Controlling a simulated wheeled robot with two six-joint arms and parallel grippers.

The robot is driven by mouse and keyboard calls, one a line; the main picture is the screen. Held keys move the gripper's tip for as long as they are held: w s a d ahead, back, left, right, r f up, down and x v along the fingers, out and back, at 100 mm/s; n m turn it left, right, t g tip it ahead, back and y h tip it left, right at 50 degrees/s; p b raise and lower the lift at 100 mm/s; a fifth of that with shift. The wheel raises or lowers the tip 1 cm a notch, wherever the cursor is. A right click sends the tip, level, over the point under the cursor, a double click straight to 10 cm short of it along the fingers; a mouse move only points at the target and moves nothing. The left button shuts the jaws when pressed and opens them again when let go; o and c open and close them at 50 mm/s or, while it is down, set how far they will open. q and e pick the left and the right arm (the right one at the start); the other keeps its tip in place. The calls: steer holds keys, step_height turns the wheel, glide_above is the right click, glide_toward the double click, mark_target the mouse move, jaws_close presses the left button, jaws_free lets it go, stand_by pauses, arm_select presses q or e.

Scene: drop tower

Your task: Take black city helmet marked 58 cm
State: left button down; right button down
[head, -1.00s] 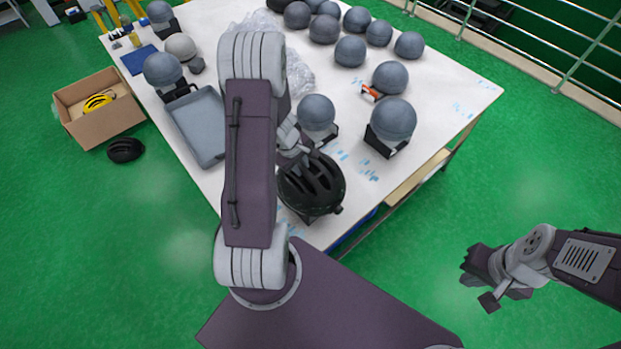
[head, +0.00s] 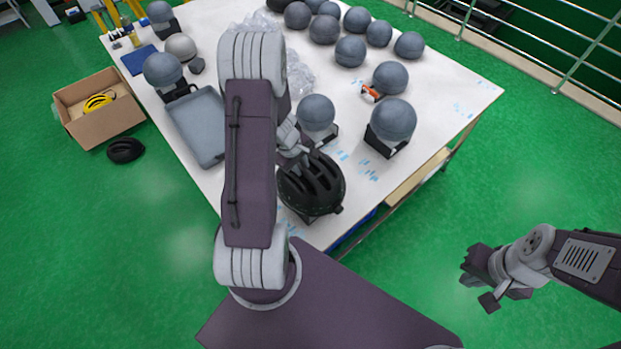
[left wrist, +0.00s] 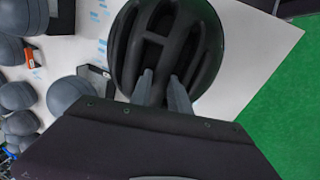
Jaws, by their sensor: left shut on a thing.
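A black vented helmet (head: 314,186) is at the near corner of the white table (head: 350,225). It also shows in the left wrist view (left wrist: 170,50), filling the top middle. My left gripper (head: 303,155) is shut on the helmet, with its two fingertips (left wrist: 160,88) at the vents and ribs. I see no size marking on it. Whether the helmet touches the table is hard to tell. My right gripper (head: 482,283) is empty, away from the table over the green floor; its jaw opening is unclear.
Several grey headforms, including one on a black base (head: 391,121), stand on the table. A grey tray (head: 190,122) lies at the left. A railing (head: 560,60) runs at upper right.

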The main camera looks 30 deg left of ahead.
arm_select(q)
steer(key=shift+r, duration=0.15)
step_height(320, 180, up, 10)
steer(key=p, duration=0.6)
